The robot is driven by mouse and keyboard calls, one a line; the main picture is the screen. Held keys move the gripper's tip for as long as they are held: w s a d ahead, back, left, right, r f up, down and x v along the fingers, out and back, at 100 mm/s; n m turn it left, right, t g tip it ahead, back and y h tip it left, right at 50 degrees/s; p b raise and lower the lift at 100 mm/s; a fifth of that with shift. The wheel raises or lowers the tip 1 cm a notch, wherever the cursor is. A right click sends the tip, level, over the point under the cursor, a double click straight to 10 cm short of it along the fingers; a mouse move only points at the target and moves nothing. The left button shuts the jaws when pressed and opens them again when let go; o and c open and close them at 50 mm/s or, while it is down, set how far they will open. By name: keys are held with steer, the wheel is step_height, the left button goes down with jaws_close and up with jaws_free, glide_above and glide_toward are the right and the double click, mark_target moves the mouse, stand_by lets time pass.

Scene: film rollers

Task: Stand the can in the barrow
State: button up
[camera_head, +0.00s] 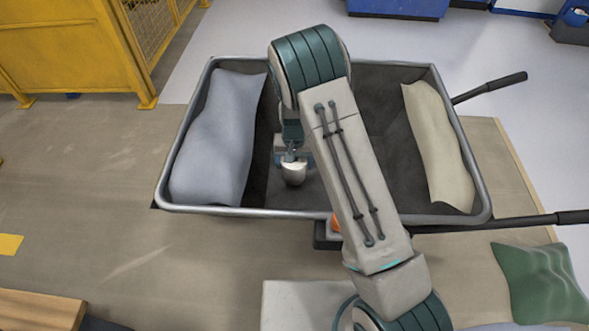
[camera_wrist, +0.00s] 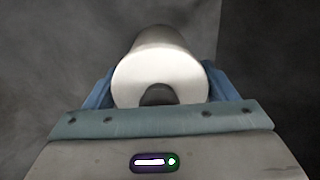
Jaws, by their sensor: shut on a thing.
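The can (camera_wrist: 162,72) is pale, rounded and metallic-looking, with a dark round spot on the end facing the wrist camera. My gripper (camera_wrist: 160,88) is shut on it, with a blue finger on each side. In the head view the can (camera_head: 293,175) shows below my gripper (camera_head: 292,160), inside the outline of the grey barrow (camera_head: 170,165). The can looks about upright there. I cannot tell whether its base touches the barrow floor (camera_head: 385,125). My arm hides part of the barrow's middle and front rim.
A blue-grey sack (camera_head: 218,140) lies along the barrow's left side and a cream sack (camera_head: 437,145) along its right. Dark floor is bare between them. Handles (camera_head: 490,88) stick out to the right. A green cushion-like sack (camera_head: 540,283) lies at lower right. A yellow cabinet (camera_head: 70,45) stands at upper left.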

steer(key=shift+f+b, duration=0.4)
steer(key=shift+f, duration=1.1)
steer(key=shift+f, duration=0.1)
steer(key=o, duration=1.2)
steer(key=shift+f, duration=0.1)
